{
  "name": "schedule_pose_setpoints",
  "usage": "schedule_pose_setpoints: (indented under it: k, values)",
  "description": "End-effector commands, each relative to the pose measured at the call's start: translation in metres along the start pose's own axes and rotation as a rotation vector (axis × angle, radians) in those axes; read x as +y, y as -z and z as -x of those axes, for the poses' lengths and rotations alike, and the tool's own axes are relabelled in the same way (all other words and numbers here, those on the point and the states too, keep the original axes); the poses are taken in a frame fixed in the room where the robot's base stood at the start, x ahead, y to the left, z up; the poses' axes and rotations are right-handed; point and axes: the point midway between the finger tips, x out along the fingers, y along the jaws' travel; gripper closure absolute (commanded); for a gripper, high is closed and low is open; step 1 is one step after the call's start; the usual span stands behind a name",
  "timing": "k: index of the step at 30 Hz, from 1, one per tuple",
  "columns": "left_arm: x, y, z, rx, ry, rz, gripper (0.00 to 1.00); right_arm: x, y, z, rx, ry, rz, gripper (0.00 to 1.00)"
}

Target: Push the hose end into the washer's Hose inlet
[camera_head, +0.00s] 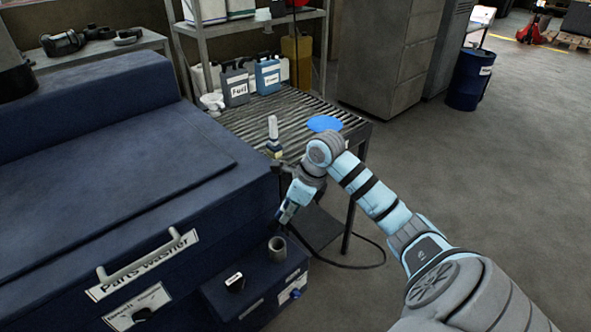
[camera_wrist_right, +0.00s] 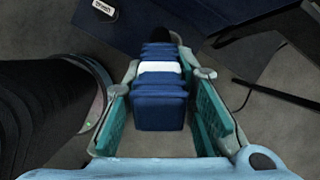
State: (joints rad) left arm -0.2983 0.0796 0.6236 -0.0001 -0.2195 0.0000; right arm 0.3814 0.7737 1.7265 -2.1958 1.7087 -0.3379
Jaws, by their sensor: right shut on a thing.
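The blue parts washer (camera_head: 70,180) fills the left of the head view. A small blue box (camera_head: 255,285) at its front right corner carries an open grey round fitting (camera_head: 277,246) and a black capped part (camera_head: 235,283) with a white label. I cannot read which opening is the Hose inlet. My right gripper (camera_head: 283,214) is beside the washer's corner, behind the grey fitting. In the right wrist view (camera_wrist_right: 168,75) it is shut on a ribbed blue piece with a white band (camera_wrist_right: 160,105), apparently the hose end; a black part shows beyond it. My left gripper is out of view.
A slatted bench (camera_head: 285,110) with bottles and a blue disc (camera_head: 325,123) stands behind my right arm. A black cable (camera_head: 375,258) loops over the floor. A large dark cylinder (camera_wrist_right: 40,110) is close on the left in the wrist view.

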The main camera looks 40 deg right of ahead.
Motion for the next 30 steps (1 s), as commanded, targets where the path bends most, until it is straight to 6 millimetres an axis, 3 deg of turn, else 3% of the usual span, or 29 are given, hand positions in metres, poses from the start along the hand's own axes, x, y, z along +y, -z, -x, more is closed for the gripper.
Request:
schedule_pose_setpoints:
  k: [5,12,21,30]
  values:
    - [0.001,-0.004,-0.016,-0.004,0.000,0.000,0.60,-0.011,-0.018,-0.019,-0.006,-0.002,0.000,1.00]
    - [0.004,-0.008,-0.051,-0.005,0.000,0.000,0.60,-0.021,-0.022,-0.055,-0.002,-0.001,0.001,1.00]
    - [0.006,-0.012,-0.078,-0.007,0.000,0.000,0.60,-0.020,-0.006,-0.092,0.000,0.000,0.001,1.00]
    - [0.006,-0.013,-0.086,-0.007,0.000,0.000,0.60,-0.020,-0.002,-0.104,-0.001,0.001,0.001,1.00]
